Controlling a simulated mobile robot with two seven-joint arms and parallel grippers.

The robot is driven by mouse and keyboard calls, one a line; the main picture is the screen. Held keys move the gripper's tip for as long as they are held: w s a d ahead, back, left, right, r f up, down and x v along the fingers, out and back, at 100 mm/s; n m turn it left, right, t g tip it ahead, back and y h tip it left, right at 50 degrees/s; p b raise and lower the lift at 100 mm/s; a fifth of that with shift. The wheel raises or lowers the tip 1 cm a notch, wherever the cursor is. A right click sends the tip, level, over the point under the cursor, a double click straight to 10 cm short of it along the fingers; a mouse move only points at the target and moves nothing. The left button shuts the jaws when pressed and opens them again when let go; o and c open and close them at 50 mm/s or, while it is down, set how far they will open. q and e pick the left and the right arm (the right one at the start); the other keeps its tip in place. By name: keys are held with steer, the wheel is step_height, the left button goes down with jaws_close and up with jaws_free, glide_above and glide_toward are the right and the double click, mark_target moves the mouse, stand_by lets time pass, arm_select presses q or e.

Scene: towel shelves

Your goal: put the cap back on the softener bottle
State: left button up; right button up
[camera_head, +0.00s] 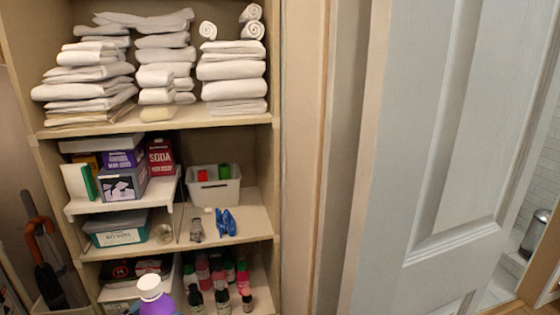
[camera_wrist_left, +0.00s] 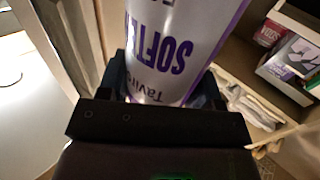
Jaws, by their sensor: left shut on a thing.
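The softener bottle (camera_head: 156,302) is purple with a white top (camera_head: 150,285) and stands out at the bottom edge of the head view, in front of the shelves. I cannot tell whether that white top is the cap or the bare neck. In the left wrist view the bottle (camera_wrist_left: 178,50) shows a pale label with purple lettering, upside down. My left gripper (camera_wrist_left: 165,92) is shut on the bottle, one finger on each side. The bottle's top is outside the wrist view. My right gripper is in neither view.
A shelf unit (camera_head: 154,126) holds folded towels (camera_head: 232,75), boxes, a white bin (camera_head: 214,190), blue clips (camera_head: 226,221) and several small bottles low down. A small white thing (camera_head: 208,210) lies near the clips. A pale door (camera_head: 455,160) stands at the right.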

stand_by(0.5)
arm_select(q)
steer(key=w+d+r, duration=0.2)
steer(key=d+r, duration=0.4)
steer(key=d, duration=0.4)
steer(key=w+d+r, duration=0.3)
steer(key=d+r, duration=0.4)
steer(key=d, duration=0.4)
steer(key=shift+r, duration=0.25)
steer(key=shift+a, duration=0.1)
